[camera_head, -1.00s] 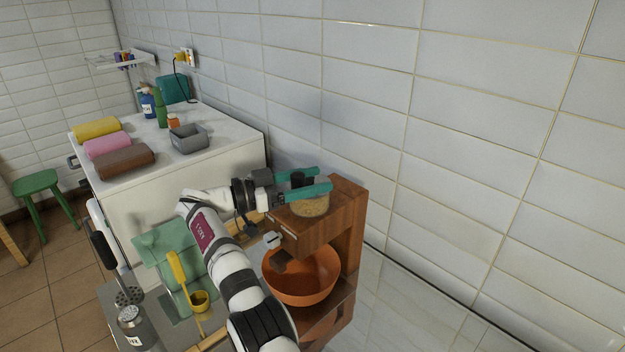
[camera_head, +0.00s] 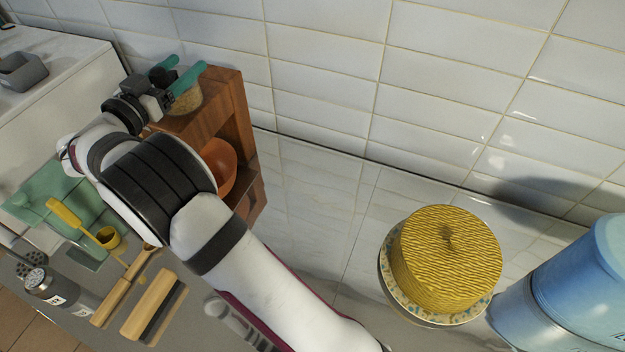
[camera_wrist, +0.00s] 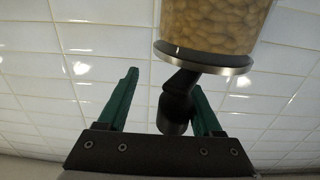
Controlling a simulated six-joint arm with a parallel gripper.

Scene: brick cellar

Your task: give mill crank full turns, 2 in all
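The mill (camera_head: 205,121) is a brown wooden stand against the tiled wall, with a container of pale beans or nuts (camera_head: 188,100) on top. That container also shows up close in the wrist view (camera_wrist: 215,22). A dark crank arm with a black knob (camera_wrist: 173,112) comes off the container's metal rim. My gripper (camera_head: 188,68) is at the mill's top. Its teal fingers are apart, and the knob stands between them in the wrist view, nearer the right finger, with a visible gap on the left. An orange bowl (camera_head: 219,166) sits in the mill, partly hidden by my arm.
A yellow cake-like round (camera_head: 447,255) on a patterned plate and a blue container (camera_head: 575,285) stand on the marble counter at right. The counter between is clear.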

